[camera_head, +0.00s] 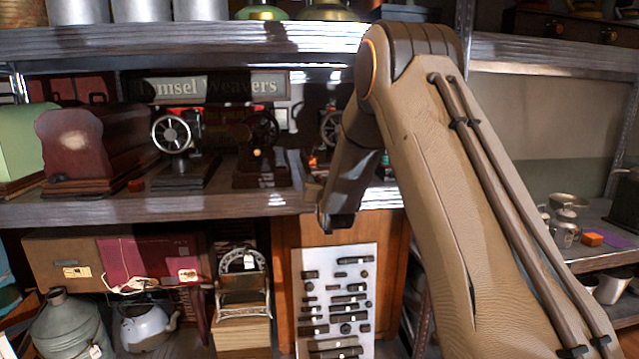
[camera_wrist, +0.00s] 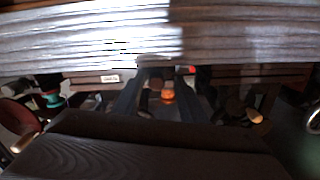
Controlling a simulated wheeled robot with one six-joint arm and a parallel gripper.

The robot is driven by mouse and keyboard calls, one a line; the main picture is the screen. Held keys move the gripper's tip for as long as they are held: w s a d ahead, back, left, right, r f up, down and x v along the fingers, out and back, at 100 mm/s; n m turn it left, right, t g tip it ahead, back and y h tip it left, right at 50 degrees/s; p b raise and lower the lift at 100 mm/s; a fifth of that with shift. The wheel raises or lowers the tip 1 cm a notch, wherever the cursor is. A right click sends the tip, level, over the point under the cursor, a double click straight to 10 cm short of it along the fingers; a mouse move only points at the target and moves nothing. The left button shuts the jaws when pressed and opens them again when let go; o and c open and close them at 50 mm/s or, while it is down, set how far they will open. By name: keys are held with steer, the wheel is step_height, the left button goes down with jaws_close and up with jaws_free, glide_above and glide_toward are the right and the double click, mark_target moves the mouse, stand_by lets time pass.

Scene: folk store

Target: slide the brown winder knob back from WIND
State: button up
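Several small sewing machines stand on the middle shelf in the head view. The middle black machine (camera_head: 262,135) has a small orange knob (camera_head: 257,153) on it. I cannot make out a brown winder knob or the word WIND for certain. In the wrist view, an orange round part (camera_wrist: 168,95) shows between my fingers, with a dim brownish round shape (camera_wrist: 155,84) just beyond it. My gripper (camera_wrist: 163,78) looks open, its two dark fingers apart with nothing clearly held. In the head view, my wrist hangs at the shelf front, right of the middle machine; my fingertips are not clear.
A machine with a pale wheel (camera_head: 171,133) stands left, and another machine (camera_head: 331,128) is partly behind my arm. A dark red case (camera_head: 75,140) sits farther left. The grey shelf edge (camera_head: 110,211) runs below. A white panel of dark parts (camera_head: 322,282) is underneath.

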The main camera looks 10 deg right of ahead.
steer(key=shift+s, duration=0.1)
steer(key=s+b, duration=0.2)
steer(key=s, duration=0.5)
steer(key=shift+s+a+b, duration=0.3)
stand_by(0.3)
